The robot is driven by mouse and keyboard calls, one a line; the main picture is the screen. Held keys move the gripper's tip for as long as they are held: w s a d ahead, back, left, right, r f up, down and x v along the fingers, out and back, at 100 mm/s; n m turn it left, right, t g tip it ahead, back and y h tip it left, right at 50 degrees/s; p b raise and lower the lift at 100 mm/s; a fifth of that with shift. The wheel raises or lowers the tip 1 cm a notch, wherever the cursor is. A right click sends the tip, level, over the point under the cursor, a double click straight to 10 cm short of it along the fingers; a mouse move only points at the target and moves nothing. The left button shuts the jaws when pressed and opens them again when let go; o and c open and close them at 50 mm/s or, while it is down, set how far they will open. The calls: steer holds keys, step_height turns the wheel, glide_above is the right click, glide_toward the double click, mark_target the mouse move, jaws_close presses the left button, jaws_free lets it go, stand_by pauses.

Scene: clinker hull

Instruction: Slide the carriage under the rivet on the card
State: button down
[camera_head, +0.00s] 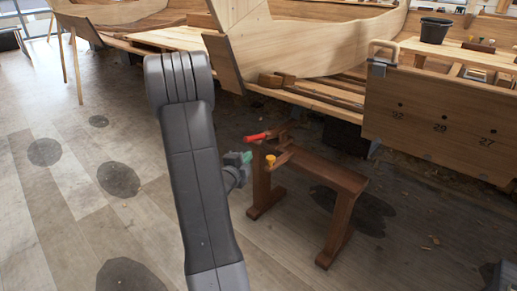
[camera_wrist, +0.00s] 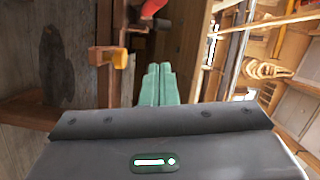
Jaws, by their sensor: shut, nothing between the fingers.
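What looks like the carriage (camera_head: 378,68), a grey metal piece with a pale wooden handle, sits on the top edge of a wooden panel at the right of the head view. The panel (camera_head: 470,122) has dark rivet-like dots (camera_head: 401,105) above the numbers 22, 29 and 27. I cannot make out a card. My gripper (camera_head: 247,157) is partly behind my arm, near the left end of the wooden bench and well left of the carriage. Its green fingers (camera_wrist: 158,84) are shut together and empty in the wrist view.
The bench (camera_head: 325,170) holds a red-handled tool (camera_head: 257,137) and a yellow-ended piece (camera_head: 271,159); a yellow piece also shows in the wrist view (camera_wrist: 108,56). The wooden hull (camera_head: 310,45) stands behind. A dark bucket (camera_head: 435,31) stands beyond the panel. Floor at left is clear.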

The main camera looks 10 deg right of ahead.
mark_target(249, 140)
steer(key=w+d+f+b, duration=0.1)
steer(key=w+d+b, duration=0.2)
steer(key=w, duration=0.8)
steer(key=shift+w+d+f, duration=0.15)
steer(key=shift+d+f, duration=0.1)
steer(key=shift+w, duration=0.1)
steer(key=shift+w+a, duration=0.65)
steer(key=shift+w, duration=0.05)
steer(key=shift+d, duration=0.1)
